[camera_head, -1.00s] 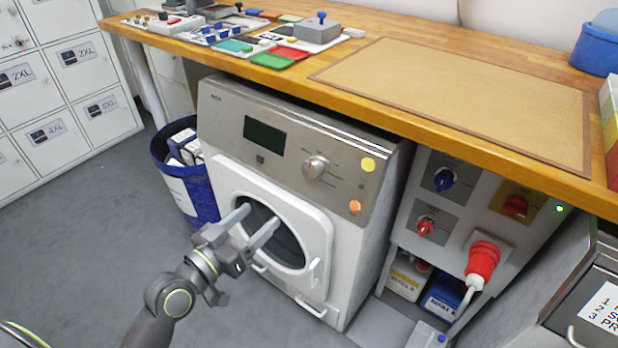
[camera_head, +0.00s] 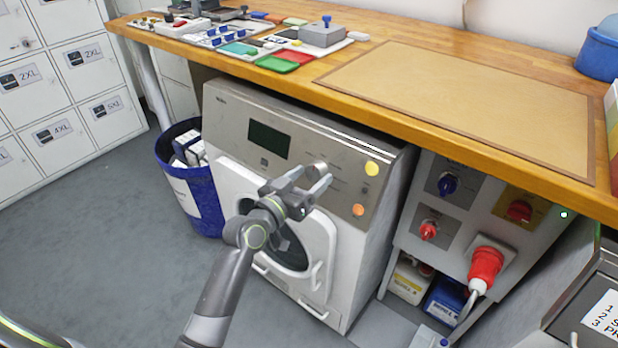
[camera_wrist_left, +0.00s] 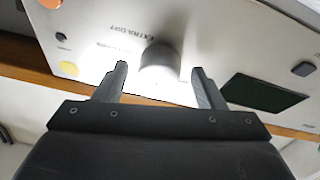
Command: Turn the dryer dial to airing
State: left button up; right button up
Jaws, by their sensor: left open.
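The dryer (camera_head: 345,262) is a white machine with a grey metal panel, under the wooden worktop. Its round silver dial (camera_head: 318,169) sits on the panel, partly hidden behind my left gripper (camera_head: 312,180) in the head view. In the left wrist view the dial (camera_wrist_left: 158,58) lies between the two fingertips of my left gripper (camera_wrist_left: 160,80), with a gap on each side. The gripper is open and holds nothing. "EXTRA DRY" is legible on the panel near the dial; the other labels are too blurred to read. My right gripper is not in view.
The worktop (camera_head: 420,122) overhangs the dryer. A blue bin (camera_head: 205,200) stands left of it, and a switch cabinet (camera_head: 462,215) with a red plug (camera_head: 485,268) stands right. Yellow (camera_head: 372,168) and orange (camera_head: 358,210) buttons sit right of the dial.

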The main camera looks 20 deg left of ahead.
pick_arm(q)
jog(key=shift+w+d, duration=0.1)
jog(key=shift+w, duration=0.05)
jog(key=shift+c, duration=0.2)
jog(key=c, duration=0.9)
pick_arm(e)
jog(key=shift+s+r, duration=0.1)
pick_arm(q)
jog(key=shift+c, duration=0.2)
